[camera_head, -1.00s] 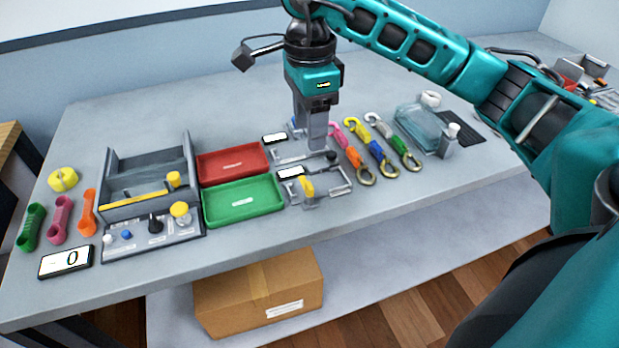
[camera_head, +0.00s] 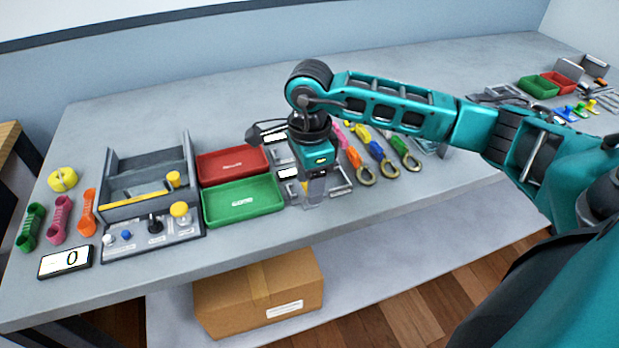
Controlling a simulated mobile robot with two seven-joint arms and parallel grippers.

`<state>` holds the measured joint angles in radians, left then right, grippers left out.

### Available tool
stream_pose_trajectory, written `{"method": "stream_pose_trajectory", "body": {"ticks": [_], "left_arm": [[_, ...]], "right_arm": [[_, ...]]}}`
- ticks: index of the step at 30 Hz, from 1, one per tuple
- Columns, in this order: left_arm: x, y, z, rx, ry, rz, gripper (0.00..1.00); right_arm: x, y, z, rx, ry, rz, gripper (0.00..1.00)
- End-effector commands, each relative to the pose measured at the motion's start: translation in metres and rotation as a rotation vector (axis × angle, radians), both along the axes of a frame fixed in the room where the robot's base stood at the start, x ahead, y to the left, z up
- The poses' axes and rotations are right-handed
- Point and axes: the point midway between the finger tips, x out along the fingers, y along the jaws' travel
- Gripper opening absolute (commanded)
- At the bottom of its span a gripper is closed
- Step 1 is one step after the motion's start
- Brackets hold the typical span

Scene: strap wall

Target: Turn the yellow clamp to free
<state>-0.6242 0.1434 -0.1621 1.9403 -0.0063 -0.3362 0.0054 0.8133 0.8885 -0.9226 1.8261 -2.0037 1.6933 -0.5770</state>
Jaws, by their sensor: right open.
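My right gripper (camera_head: 314,200) points down over the small metal fixture (camera_head: 343,189) to the right of the green tray. Its jaws are open and sit low, at the place of the yellow clamp. The gripper hides the yellow clamp almost wholly, so I cannot tell which way it is turned or whether the jaws touch it. My left gripper is not in view.
A green tray (camera_head: 242,209) and a red tray (camera_head: 232,154) stand just left of the fixture. Coloured straps with hooks (camera_head: 377,152) lie to its right. A grey panel with knobs (camera_head: 152,239) is further left. The front right tabletop is clear.

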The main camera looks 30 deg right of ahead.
Motion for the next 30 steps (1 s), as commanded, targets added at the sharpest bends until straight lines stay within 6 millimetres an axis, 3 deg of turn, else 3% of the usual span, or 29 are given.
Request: {"method": "stream_pose_trajectory", "body": {"ticks": [4, 20, 30], "left_arm": [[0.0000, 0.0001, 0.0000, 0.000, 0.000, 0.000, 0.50], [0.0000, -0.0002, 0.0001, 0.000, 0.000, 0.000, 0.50], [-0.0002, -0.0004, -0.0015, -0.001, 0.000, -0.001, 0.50]], "right_arm": [[-0.0001, 0.0002, 0.0001, 0.000, 0.000, 0.000, 0.51], [-0.0001, 0.0002, 0.0006, 0.000, 0.000, 0.000, 0.01], [0.0000, 0.0002, 0.0004, 0.001, 0.000, -0.039, 0.00]]}}
